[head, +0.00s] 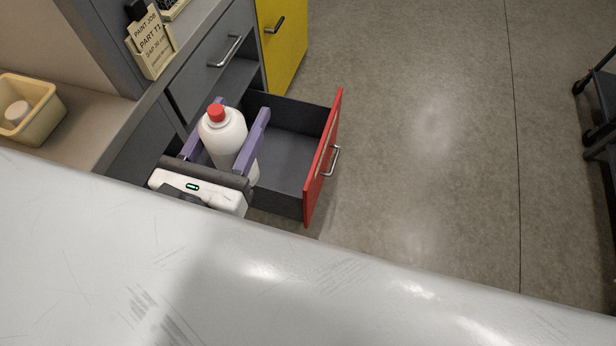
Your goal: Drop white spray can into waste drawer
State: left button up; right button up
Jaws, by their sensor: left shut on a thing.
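The white spray can (222,137) with a red cap stands roughly upright between the purple fingers of my left gripper (228,140). The gripper is shut on the can. The red-fronted waste drawer (323,158) is pulled open, and its dark interior shows to the right of the can. The can and gripper overlap the left part of the drawer in the picture. I cannot tell how high the can is above the drawer floor. The can's lower part is partly hidden by a finger. My right gripper is not in view.
A grey drawer (205,75) above is closed, and a yellow cabinet door (284,40) stands behind. A yellow bin (38,112) and a paint job sign (151,42) are on the left. A dark cart (603,100) is at the far right. The floor between is clear.

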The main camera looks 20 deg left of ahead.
aim_at(268, 167)
jog(key=z, duration=0.3)
jog(key=i, duration=1.05)
jog(key=u, duration=0.9)
